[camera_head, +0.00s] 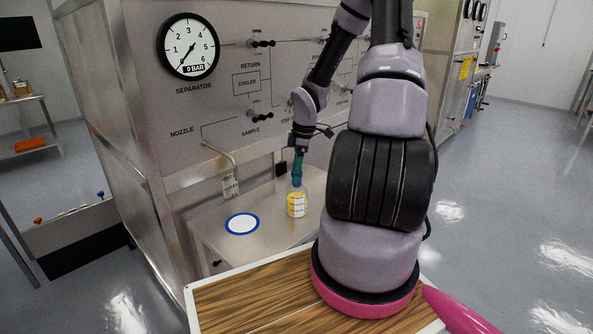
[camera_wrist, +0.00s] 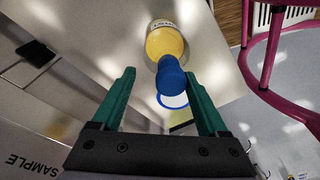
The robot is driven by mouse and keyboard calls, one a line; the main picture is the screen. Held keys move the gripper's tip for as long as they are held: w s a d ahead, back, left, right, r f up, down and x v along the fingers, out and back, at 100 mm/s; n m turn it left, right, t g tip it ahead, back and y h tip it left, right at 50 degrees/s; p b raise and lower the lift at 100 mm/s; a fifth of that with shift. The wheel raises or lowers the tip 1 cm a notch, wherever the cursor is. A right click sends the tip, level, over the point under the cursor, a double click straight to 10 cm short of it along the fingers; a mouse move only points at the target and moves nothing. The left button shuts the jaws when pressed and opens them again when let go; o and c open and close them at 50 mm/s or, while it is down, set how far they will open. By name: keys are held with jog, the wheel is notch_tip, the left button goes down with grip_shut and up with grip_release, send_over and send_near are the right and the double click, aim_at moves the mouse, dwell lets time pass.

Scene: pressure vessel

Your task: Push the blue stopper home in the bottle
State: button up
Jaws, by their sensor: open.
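The bottle (camera_head: 297,206), clear with yellow contents and a white label, stands on the steel shelf; the wrist view also shows it (camera_wrist: 163,41). The blue stopper (camera_wrist: 171,76) is at the bottle's mouth; how deep it sits cannot be told. In the head view the stopper is small and hard to separate from the fingers. My gripper (camera_wrist: 160,74) has teal fingers spread apart, with nothing clamped between them. In the head view my gripper (camera_head: 298,170) points down just above the bottle. The stopper appears between the fingertips, closer to the right finger; contact cannot be told.
A white disc with a blue rim (camera_head: 242,223) lies left of the bottle on the steel shelf (camera_head: 215,243). A bent nozzle pipe (camera_head: 227,160) and a small hanging tag (camera_head: 230,186) are behind it. The panel (camera_head: 190,110) with gauge and valves rises behind.

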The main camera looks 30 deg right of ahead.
notch_tip(320, 180, up, 11)
jog(key=d, duration=0.1)
jog(key=shift+s+d+f, duration=0.15)
jog(key=shift+s+d, duration=0.05)
jog(key=shift+s, duration=0.15)
dwell(0.4)
jog(key=s+a+r+m+t, duration=0.2)
jog(key=s+a+r+m, duration=0.3)
jog(key=r, duration=0.3)
jog(key=s+a+r+m+t, duration=0.2)
jog(key=s+a+r+m, duration=0.3)
jog(key=r, duration=0.4)
jog(key=s+a+r+m+t, duration=0.2)
jog(key=s+a+r+m, duration=0.2)
jog(key=s+r+m, duration=0.3)
jog(key=shift+s+a+r, duration=0.4)
jog(key=shift+s+r, duration=0.25)
jog(key=shift+s, duration=0.3)
